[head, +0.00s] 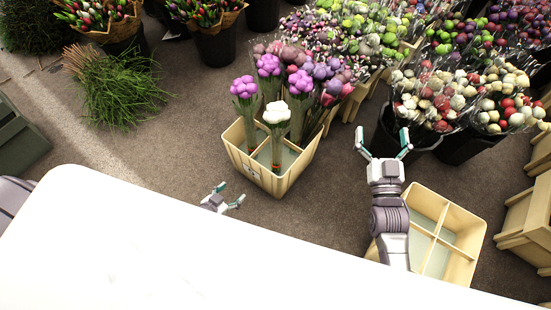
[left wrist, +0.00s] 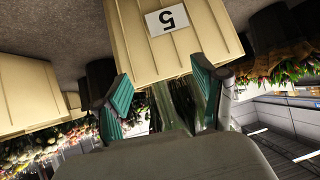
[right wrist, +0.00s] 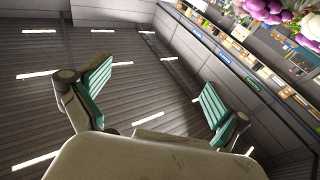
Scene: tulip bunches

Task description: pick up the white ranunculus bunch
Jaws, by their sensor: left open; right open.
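The white ranunculus bunch (head: 276,113) stands upright in the front of a wooden crate (head: 237,152), beside purple bunches (head: 244,88). My left gripper (head: 228,193) is open and empty, low at the crate's front left, apart from the bunch. In the left wrist view the crate (left wrist: 205,50), marked 5, appears upside down beyond my open left fingers (left wrist: 160,95). My right gripper (head: 384,138) is open and empty, to the right of the crate. In the right wrist view its fingers (right wrist: 152,95) hold nothing, and white and purple blooms (right wrist: 265,12) show at the top right corner.
An empty divided wooden crate (head: 455,235) stands below my right arm. Dark buckets of red and white flowers (head: 425,100) stand behind my right gripper. A white surface (head: 130,250) fills the lower left. Bare floor (head: 180,130) lies left of the flower crate.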

